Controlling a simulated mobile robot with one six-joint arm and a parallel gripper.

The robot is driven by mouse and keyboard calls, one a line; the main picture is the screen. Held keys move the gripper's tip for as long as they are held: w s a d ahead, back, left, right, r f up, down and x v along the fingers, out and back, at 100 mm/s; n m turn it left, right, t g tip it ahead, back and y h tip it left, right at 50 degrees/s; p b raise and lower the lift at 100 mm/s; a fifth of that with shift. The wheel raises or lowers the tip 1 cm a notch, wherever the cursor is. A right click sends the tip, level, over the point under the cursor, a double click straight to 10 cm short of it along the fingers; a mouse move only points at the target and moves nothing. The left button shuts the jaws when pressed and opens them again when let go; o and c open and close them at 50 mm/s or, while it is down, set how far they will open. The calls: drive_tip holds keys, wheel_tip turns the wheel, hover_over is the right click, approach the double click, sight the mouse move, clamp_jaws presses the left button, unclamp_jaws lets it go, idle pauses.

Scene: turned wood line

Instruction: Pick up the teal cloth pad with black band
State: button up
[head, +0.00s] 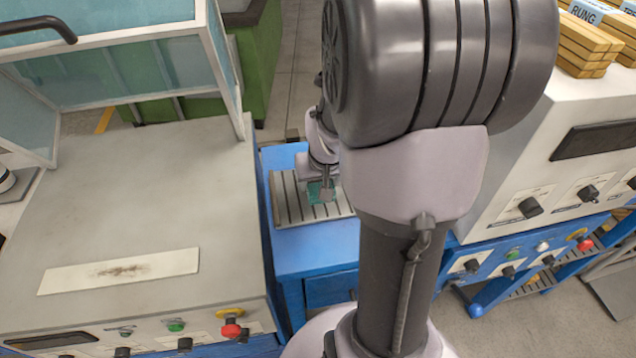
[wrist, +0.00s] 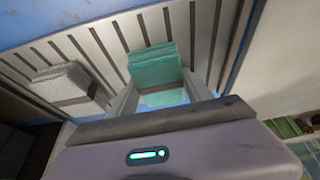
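A folded teal cloth pad (wrist: 155,62) shows in the wrist view at the ends of my gripper's fingers, above the slatted tray. More teal (wrist: 166,98) shows between the fingers, closer to the palm.
The slatted tray (head: 287,205) lies on a blue stand (head: 310,250). A pale folded pad (wrist: 68,84) lies on it, left of the teal pad in the wrist view. A grey machine top (head: 140,220) is close on the left, a white control cabinet (head: 545,160) on the right.

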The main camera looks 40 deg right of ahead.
sight(317, 184)
drive_tip(key=c, duration=0.3)
drive_tip(key=shift+r, duration=0.1)
drive_tip(key=shift+r+p, duration=0.3)
drive_tip(key=r+p, duration=0.2)
drive_tip(key=r, duration=0.1)
drive_tip(key=shift+s+a+r, duration=0.1)
drive_tip(key=shift+a, duration=0.3)
drive_tip(key=s+a, duration=0.1)
drive_tip(key=a, duration=0.3)
drive_tip(key=s+a+b, duration=0.1)
drive_tip(key=s+a, duration=0.1)
drive_tip(key=a, duration=0.3)
drive_tip(key=s+a, duration=0.1)
drive_tip(key=a, duration=0.3)
drive_tip(key=shift+s+a+r+b, duration=0.15)
drive_tip(key=shift+a+r+b, duration=0.05)
drive_tip(key=shift+b, duration=0.1)
drive_tip(key=shift+s+a+r, duration=0.25)
drive_tip(key=shift+a+r, duration=0.05)
drive_tip(key=shift+a, duration=0.2)
